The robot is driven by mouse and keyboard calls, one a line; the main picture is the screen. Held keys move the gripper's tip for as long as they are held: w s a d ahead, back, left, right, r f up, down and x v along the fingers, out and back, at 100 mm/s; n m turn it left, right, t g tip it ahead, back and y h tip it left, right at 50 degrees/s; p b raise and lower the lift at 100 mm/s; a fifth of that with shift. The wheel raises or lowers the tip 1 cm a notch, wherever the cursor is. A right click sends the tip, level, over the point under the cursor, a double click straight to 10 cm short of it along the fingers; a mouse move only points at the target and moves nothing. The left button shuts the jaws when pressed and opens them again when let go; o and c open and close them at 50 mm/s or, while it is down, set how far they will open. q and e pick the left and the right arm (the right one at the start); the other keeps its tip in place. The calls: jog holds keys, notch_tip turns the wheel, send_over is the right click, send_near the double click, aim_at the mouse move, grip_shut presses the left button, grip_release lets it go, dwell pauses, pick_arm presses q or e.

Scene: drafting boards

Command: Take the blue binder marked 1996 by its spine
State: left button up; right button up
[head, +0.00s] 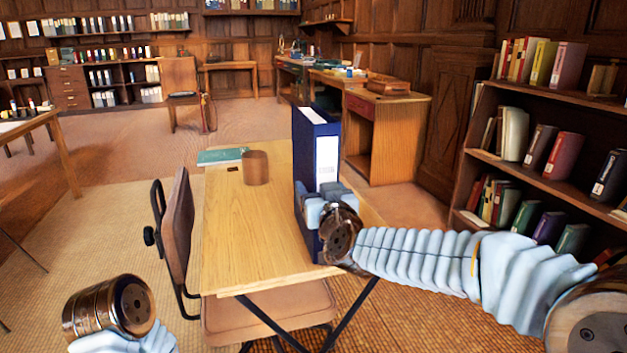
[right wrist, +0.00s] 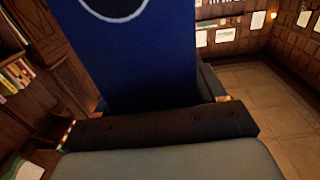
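The blue binder (head: 303,150) is upright at the right side of the light wooden desk (head: 245,225). Its spine with a white label (head: 327,165) faces me; the marking is too small to read. My right gripper (head: 325,203) is at the lower part of the spine, with a finger on each side, and looks shut on it. In the right wrist view the blue binder (right wrist: 135,60), with part of a white ring, runs down between the dark finger pads (right wrist: 160,125), with no gap visible. Whether its base touches the desk is unclear. My left arm shows at lower left, but its fingers do not.
A brown cup (head: 255,167) and a green book (head: 221,156) are on the desk's far left part. A brown chair (head: 178,230) stands at its left side. A bookshelf (head: 545,95) full of binders and books is at the right. The desk's middle is clear.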

jog(key=c, duration=1.2)
jog(key=shift+r, duration=0.1)
